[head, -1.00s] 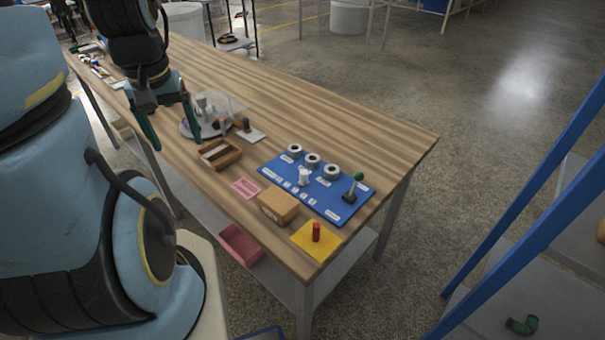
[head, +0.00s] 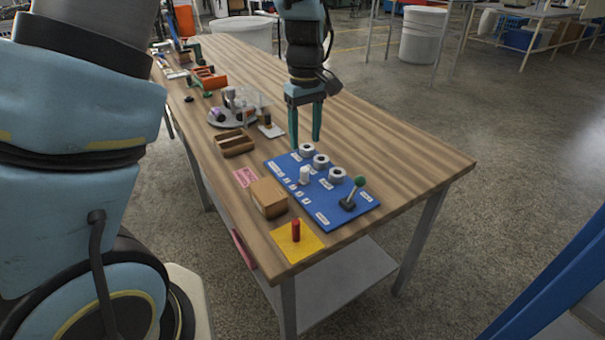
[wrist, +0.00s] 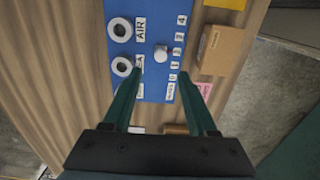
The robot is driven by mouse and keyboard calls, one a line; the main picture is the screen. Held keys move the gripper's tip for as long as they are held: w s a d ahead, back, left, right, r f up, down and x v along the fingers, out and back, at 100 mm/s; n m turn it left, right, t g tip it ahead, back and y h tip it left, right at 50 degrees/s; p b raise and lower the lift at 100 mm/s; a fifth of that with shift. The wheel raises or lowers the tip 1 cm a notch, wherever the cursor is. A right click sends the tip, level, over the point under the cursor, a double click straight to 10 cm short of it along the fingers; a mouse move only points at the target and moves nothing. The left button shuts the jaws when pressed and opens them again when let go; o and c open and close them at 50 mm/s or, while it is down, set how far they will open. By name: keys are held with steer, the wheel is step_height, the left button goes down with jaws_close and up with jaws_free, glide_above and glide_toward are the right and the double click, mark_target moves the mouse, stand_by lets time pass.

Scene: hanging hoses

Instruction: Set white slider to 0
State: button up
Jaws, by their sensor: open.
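The white slider (head: 304,175) is a small upright knob on the blue panel (head: 327,213). In the wrist view the white slider (wrist: 161,53) stands beside a column of number labels, about level with the 2 (wrist: 177,52). The 0 label (wrist: 172,77) is at the end of the column nearer my gripper. My gripper (head: 305,143) is open and empty over the back edge of the panel, apart from the slider. In the wrist view my gripper (wrist: 160,75) has its fingertips on either side of the slider's line, with the knob beyond them.
Several grey rings (head: 321,161) stand along the panel beside the slider. A green-topped lever (head: 354,193), a cardboard box (head: 269,198) and a red peg on a yellow plate (head: 296,231) are close by. The table's right side is clear.

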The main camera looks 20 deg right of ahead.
mark_target(304, 169)
step_height(304, 169, down, 10)
steer(key=shift+a+f+p, duration=0.1)
steer(key=shift+p, duration=0.65)
jaws_close()
steer(key=shift+w, duration=0.1)
stand_by(1.0)
